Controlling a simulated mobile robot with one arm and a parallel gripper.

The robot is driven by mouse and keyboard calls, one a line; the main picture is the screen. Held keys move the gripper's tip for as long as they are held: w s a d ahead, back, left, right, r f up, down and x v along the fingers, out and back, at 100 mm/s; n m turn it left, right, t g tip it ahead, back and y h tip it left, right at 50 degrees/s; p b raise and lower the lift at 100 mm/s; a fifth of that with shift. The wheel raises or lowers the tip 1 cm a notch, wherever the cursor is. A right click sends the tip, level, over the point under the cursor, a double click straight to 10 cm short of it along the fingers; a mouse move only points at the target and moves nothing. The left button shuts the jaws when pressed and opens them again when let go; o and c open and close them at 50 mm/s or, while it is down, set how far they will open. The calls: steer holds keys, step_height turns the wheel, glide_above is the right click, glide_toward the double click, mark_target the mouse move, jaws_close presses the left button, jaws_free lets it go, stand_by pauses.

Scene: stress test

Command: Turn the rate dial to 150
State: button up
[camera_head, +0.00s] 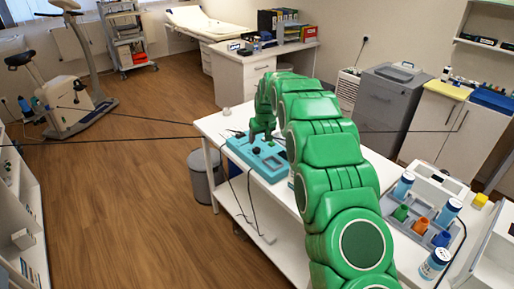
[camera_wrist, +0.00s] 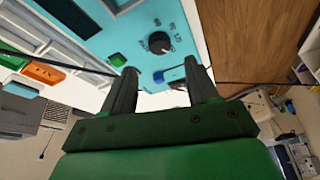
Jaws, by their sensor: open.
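The teal console (camera_head: 245,152) lies on the white table, with my gripper (camera_head: 262,134) over it. In the wrist view the console panel (camera_wrist: 140,25) fills the top middle. My gripper (camera_wrist: 160,72) is open and empty. Its two dark fingers are apart, and the dial appears just beyond their tips, between them, not gripped. A green button (camera_wrist: 118,59) lies by the left finger, and a blue part (camera_wrist: 174,74) shows between the fingers.
The white table (camera_head: 212,124) also bears a grey tray (camera_head: 428,222) with blue-and-white canisters and coloured cups at right. A dark cable (camera_head: 252,208) hangs over the table's front edge. A grey bin (camera_head: 203,180) stands beside the table. The wooden floor at left is largely clear.

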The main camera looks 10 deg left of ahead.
mark_target(256, 148)
steer(key=shift+d+n, duration=0.1)
steer(key=shift+n, duration=0.3)
steer(key=shift+x, duration=3.9)
steer(key=shift+r, duration=0.1)
steer(key=c, duration=1)
steer(key=shift+m, duration=0.3)
steer(key=shift+m+t, duration=0.3)
steer(key=shift+m, duration=0.3)
